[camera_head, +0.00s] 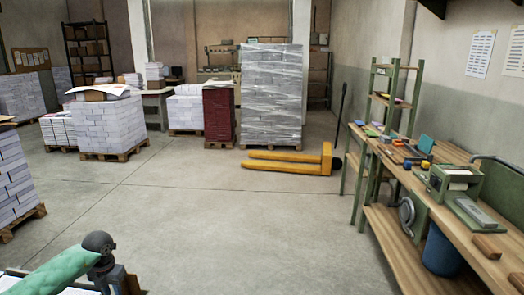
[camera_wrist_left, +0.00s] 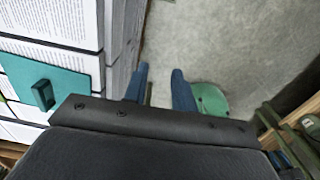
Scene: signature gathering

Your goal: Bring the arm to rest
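My left gripper (camera_wrist_left: 159,80) shows in the left wrist view. Its two blue fingers are apart, with nothing between them and bare floor beyond.
Stacks of printed sheets (camera_wrist_left: 55,22) and a teal plate with a dark handle (camera_wrist_left: 70,78) are left of the gripper. A wooden workbench (camera_head: 386,238) with machines runs along the right. A yellow pallet jack (camera_head: 290,160) and wrapped pallet stack (camera_head: 271,95) stand ahead. The middle floor is clear.

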